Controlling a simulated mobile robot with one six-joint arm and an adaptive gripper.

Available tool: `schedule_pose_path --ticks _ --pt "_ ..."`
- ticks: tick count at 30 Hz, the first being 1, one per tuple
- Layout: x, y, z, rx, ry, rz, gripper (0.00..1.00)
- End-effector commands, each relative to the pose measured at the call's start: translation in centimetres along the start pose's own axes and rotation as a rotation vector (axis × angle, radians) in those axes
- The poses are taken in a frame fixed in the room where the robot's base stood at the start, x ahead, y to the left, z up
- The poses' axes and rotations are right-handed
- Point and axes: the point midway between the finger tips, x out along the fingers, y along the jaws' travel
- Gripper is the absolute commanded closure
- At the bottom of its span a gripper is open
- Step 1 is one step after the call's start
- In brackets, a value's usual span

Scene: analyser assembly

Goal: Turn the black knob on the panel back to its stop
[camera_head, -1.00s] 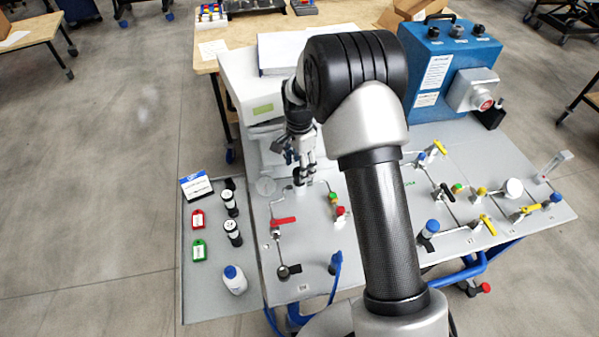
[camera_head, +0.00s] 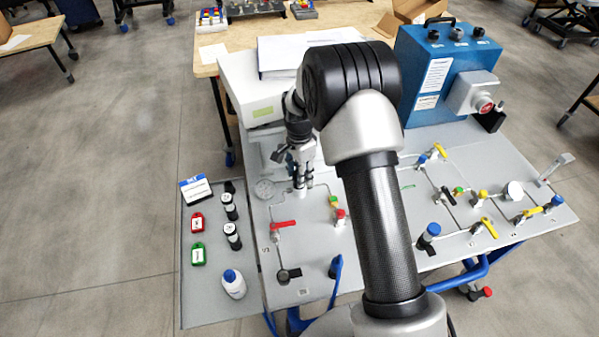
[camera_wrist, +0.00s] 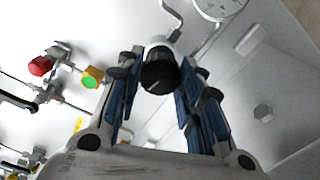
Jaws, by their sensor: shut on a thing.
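The black knob (camera_wrist: 157,77) stands out from the light panel on a pale collar and shows between my fingertips in the wrist view. My gripper (camera_wrist: 159,70) has one blue-padded finger on each side of the knob and is shut on it. In the head view my gripper (camera_head: 302,184) points down at the panel (camera_head: 310,265), near its back left part. The fingers hide the knob there. The knob's angle and its stop cannot be read.
Red and green fittings (camera_head: 337,208) and a red-handled valve (camera_head: 283,224) are close by. A white instrument (camera_head: 252,90) stands behind. A blue box (camera_head: 445,75) stands at the back right.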

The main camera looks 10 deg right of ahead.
Motion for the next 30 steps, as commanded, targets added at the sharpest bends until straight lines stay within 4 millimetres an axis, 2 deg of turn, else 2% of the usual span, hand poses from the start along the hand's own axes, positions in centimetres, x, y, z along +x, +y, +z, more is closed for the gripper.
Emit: schedule_pose_path --ticks 6,17,30 --pt "-0.01 0.0 0.0 0.0 0.0 0.0 0.9" --pt "-0.05 0.0 0.0 -0.059 0.0 0.0 0.9" --pt "-0.07 0.03 0.02 -0.403 -0.001 0.002 0.9"
